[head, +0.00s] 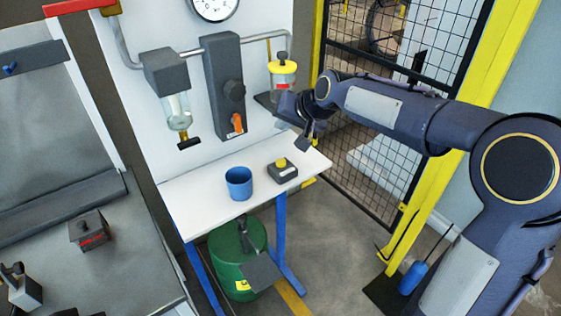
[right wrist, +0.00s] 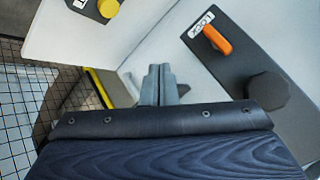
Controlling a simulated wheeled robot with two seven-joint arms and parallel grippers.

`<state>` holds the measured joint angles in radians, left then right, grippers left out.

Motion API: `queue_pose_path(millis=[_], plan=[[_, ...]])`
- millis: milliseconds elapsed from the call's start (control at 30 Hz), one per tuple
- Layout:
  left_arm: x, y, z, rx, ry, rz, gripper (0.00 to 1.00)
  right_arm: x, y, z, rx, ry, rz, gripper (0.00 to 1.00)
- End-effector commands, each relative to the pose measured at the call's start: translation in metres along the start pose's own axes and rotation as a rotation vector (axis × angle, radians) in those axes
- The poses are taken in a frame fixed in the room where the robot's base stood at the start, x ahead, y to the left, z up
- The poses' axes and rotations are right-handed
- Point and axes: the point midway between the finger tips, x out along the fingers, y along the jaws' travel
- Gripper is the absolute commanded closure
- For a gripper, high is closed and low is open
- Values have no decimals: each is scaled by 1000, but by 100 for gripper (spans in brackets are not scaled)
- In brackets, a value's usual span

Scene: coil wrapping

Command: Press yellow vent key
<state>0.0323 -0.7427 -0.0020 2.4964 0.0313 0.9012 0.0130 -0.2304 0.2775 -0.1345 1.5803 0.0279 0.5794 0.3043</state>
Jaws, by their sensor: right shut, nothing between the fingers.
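The yellow key (head: 281,162) is a round button on top of a small dark box (head: 287,174) with a white label, on the white table. It also shows at the top of the right wrist view (right wrist: 108,8). My right gripper (head: 303,143) is shut and empty. In the head view it appears above and to the right of the yellow key, apart from it. In the right wrist view its closed fingers (right wrist: 158,82) point away from the camera, with the key up and to the left. My left gripper is not in view.
A blue cup (head: 239,183) stands left of the key box on the white table (head: 190,215). Behind are a dark panel with an orange handle (head: 238,124) and a yellow-capped glass vessel (head: 283,67). A green drum (head: 225,265) stands below. A mesh fence (head: 385,120) is at right.

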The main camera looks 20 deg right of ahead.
Motion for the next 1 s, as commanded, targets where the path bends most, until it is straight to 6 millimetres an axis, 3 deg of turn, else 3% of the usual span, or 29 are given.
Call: queue_pose_path(millis=[367,800,1000], plan=[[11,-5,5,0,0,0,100,10,8,8,0,-2,1,100],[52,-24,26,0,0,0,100,52,39,39,1,-2,1,100],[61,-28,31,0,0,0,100,61,45,45,0,-1,0,100]])
